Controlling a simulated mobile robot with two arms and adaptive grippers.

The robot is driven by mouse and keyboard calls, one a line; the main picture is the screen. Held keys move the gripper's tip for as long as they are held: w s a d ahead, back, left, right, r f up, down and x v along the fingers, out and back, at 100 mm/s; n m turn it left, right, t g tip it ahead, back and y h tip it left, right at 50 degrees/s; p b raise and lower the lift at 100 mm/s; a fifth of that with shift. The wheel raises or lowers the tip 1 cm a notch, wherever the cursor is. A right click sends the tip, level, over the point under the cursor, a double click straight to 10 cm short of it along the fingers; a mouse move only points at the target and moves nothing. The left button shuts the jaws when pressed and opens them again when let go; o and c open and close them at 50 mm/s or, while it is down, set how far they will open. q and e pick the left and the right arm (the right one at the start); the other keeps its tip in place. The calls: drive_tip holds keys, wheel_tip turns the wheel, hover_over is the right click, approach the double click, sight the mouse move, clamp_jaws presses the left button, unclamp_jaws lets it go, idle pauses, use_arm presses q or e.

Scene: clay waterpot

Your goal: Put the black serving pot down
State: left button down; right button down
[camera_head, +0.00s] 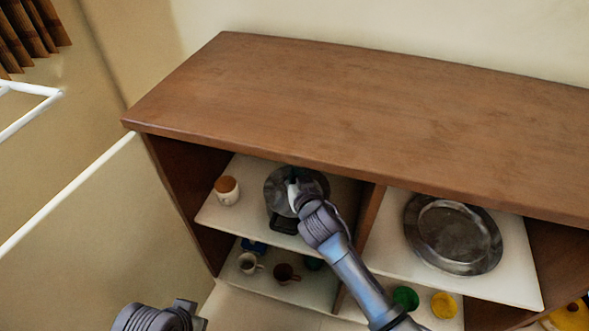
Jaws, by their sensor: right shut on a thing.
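The black serving pot (276,194) is a dark, round vessel in the upper left compartment of the wooden cabinet, at the white shelf. My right gripper (294,196) reaches in over it and is shut on it. The fingers and wrist cover part of the pot. A dark block (284,226) shows below the gripper near the shelf's front edge; I cannot tell what it belongs to. Whether the pot's base touches the shelf is hidden. My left gripper (190,312) is partly in view at the bottom edge, away from the cabinet; its fingertips are unclear.
A white jar with a brown lid (227,191) stands left of the pot. A grey metal plate (453,236) lies on the right shelf. Cups (287,273), a green item (405,298) and a yellow item (444,305) are lower down. The wooden cabinet top (350,105) is bare.

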use_arm(q)
drive_tip(key=shift+f, duration=0.1)
use_arm(e)
drive_tip(key=shift+a+f, duration=0.1)
drive_tip(key=shift+f, duration=0.2)
use_arm(q)
drive_tip(key=shift+f, duration=0.1)
use_arm(e)
drive_tip(key=shift+f, duration=0.1)
drive_tip(key=c, duration=1.4)
unclamp_jaws()
drive_tip(key=shift+f, duration=0.3)
drive_tip(key=o, duration=0.6)
drive_tip(key=shift+c, duration=0.2)
drive_tip(key=shift+r, duration=0.1)
drive_tip(key=shift+s+r, duration=0.1)
drive_tip(key=shift+r, duration=0.05)
drive_tip(key=p+v, duration=0.1)
drive_tip(key=v, duration=0.3)
drive_tip(key=shift+s, duration=0.2)
use_arm(q)
drive_tip(key=p+x, duration=0.2)
drive_tip(key=x, duration=0.4)
drive_tip(key=shift+f, duration=0.45)
use_arm(e)
drive_tip(key=v, duration=0.7)
drive_tip(key=shift+s+d, duration=0.2)
drive_tip(key=shift+d, duration=0.05)
